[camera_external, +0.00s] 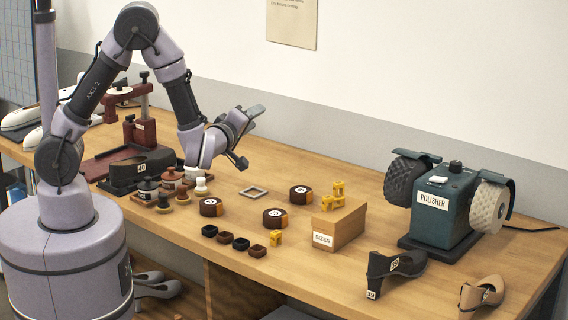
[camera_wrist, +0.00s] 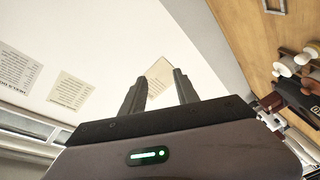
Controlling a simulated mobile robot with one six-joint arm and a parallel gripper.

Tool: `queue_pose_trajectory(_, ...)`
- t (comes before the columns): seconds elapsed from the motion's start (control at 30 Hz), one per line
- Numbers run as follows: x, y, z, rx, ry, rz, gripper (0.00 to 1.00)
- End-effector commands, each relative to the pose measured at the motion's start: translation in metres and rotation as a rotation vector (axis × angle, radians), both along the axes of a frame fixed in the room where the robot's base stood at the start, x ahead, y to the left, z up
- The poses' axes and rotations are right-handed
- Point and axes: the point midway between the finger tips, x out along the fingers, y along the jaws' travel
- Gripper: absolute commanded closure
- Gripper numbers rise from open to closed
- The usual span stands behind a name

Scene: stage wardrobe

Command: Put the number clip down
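Several small yellow number clips are in the external view. One yellow clip (camera_external: 276,238) is on the table beside a row of small dark square trays. No clip can be made out in the wrist view.
Dark round tape-like rolls (camera_external: 275,218) and a grey square frame (camera_external: 254,192) lie mid-table. Small dark trays (camera_external: 225,238) line the front. A green polisher (camera_external: 442,208) and two shoes (camera_external: 394,269) stand right. A dark red press (camera_external: 139,130) stands left.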

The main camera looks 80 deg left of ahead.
Motion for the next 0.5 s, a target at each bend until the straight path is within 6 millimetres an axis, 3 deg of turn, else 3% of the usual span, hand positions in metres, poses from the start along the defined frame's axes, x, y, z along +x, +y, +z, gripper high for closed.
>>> queue_pose_trajectory(0.03,-0.047,0.014,0.035,-0.223,-0.32,0.179,0.63)
queue_pose_trajectory(0.07,-0.079,0.018,0.045,-0.374,-0.545,0.302,0.63)
queue_pose_trajectory(0.1,-0.121,0.015,0.05,-0.57,-0.86,0.47,0.63)
queue_pose_trajectory(0.13,-0.15,0.006,0.048,-0.714,-1.106,0.6,0.63)
queue_pose_trajectory(0.2,-0.198,-0.03,0.036,-1.019,-1.675,0.924,0.63)
queue_pose_trajectory(0.3,-0.225,-0.099,0.024,-1.316,-2.337,1.443,0.63)
queue_pose_trajectory(0.33,-0.228,-0.118,0.025,1.271,2.309,-1.493,0.63)
queue_pose_trajectory(0.4,-0.229,-0.154,0.03,1.033,1.984,-1.433,0.63)
queue_pose_trajectory(0.5,-0.227,-0.182,0.039,0.843,1.727,-1.396,0.63)
